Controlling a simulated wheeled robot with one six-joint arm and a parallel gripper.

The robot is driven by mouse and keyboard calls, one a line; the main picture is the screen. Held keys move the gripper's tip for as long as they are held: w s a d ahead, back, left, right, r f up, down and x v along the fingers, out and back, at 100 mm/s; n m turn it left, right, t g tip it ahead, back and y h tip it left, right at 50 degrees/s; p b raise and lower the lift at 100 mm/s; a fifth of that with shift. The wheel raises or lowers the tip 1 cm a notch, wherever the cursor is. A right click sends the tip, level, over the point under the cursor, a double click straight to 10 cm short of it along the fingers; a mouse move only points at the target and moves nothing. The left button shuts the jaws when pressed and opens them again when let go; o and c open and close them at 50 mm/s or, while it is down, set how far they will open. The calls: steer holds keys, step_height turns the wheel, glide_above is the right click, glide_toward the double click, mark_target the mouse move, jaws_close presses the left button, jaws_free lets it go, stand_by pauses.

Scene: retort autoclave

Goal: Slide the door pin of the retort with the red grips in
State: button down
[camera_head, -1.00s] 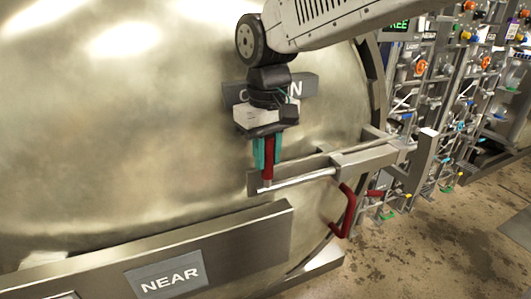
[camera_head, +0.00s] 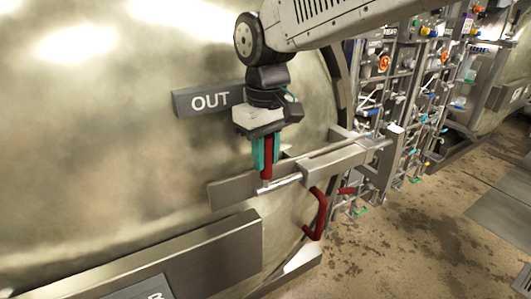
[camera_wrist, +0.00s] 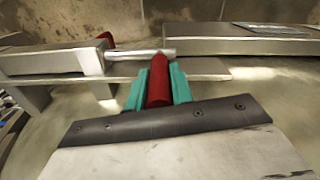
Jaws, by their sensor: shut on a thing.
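The pin's red grip (camera_head: 266,170) stands upright on the end of a bright metal rod (camera_head: 282,183). The rod runs right into a grey guide block (camera_head: 335,162) at the door's edge; a short length of it shows bare. My gripper (camera_head: 265,160) points down, its teal fingers shut on the red grip, one on each side. In the wrist view the red grip (camera_wrist: 158,84) sits between the teal fingers, and the rod (camera_wrist: 140,54) leads left into the block (camera_wrist: 58,61).
The big round metal door (camera_head: 120,130) fills the left, with an OUT sign (camera_head: 208,101) and a thick bar (camera_head: 170,262) across it. A bent red handle (camera_head: 319,215) hangs below the block. Pipework with valves (camera_head: 400,100) stands at right; the floor (camera_head: 400,240) there is clear.

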steer(key=c, duration=1.2)
jaws_free()
steer(key=shift+w+d, duration=0.2)
steer(key=shift+d, duration=0.1)
steer(key=shift+c, duration=0.2)
steer(key=shift+s+a, duration=0.1)
steer(key=shift+r, duration=0.1)
step_height(320, 180, up, 8)
steer(key=shift+f, duration=0.15)
